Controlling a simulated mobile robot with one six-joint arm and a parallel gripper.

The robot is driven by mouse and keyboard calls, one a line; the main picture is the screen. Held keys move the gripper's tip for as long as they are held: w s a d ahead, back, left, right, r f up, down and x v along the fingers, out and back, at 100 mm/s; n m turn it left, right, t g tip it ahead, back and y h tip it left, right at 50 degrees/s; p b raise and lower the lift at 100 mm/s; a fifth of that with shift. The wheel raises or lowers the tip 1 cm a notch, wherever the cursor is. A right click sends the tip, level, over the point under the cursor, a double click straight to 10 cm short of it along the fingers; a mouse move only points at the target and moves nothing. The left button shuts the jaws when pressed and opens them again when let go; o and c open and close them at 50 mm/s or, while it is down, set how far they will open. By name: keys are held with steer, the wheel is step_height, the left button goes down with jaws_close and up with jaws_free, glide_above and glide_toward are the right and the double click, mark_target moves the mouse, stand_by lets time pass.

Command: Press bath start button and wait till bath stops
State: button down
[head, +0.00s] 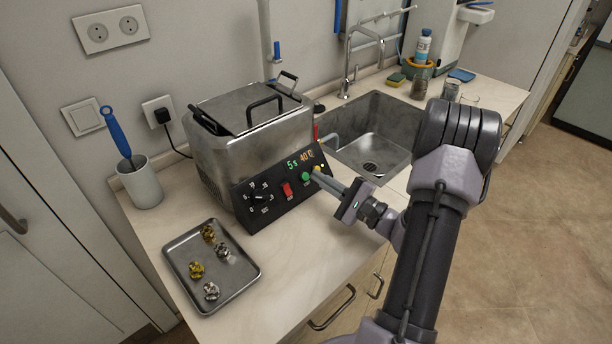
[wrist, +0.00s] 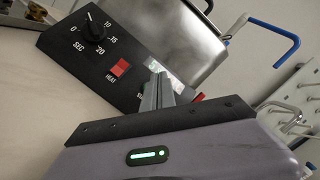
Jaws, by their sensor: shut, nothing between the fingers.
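The steel bath (head: 255,130) stands on the counter with its lid on and a black control panel (head: 268,203) facing me. The panel has a dial (head: 260,197), a red switch (head: 287,190), a green button (head: 306,177), a yellow button (head: 318,168) and a lit display (head: 299,159) that seems to read 5 s and 40. My gripper (head: 318,176) is shut and empty, its fingertips at the panel beside the green and yellow buttons. I cannot tell whether they touch a button. In the wrist view the fingers (wrist: 158,92) cover the green button; the red switch (wrist: 120,67) shows to their left.
A metal tray (head: 250,282) with several small metallic pieces lies in front of the bath. A white cup (head: 141,186) with a blue-handled tool stands at left. The sink (head: 375,120) with its faucet (head: 349,70) is at right. Bottles and jars stand beyond it.

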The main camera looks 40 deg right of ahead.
steer(key=shift+s+d+r, duration=0.15)
steer(key=shift+s+r, duration=0.7)
steer(key=shift+s, duration=0.15)
steer(key=s+a+r+n+g+y, duration=0.1)
steer(key=a+r+n+g+y, duration=0.2)
steer(key=a, duration=0.5)
steer(key=a+r+n+g+y, duration=0.2)
steer(key=a+n+g, duration=0.2)
steer(key=a, duration=0.4)
steer(key=s+a+r+n+g+y, duration=0.1)
steer(key=a+r+n+g+y, duration=0.2)
steer(key=a, duration=0.5)
steer(key=s+a+r+n+g+h, duration=0.1)
steer(key=s+a+n+h, duration=0.2)
steer(key=s, duration=0.4)
steer(key=s+a+r+n+g+h, duration=0.1)
steer(key=s+a+n+g+h, duration=0.1)
steer(key=s+a+n+h, duration=0.2)
steer(key=s+n+h, duration=0.1)
steer(key=s+h, duration=0.2)
steer(key=shift+r, duration=0.25)
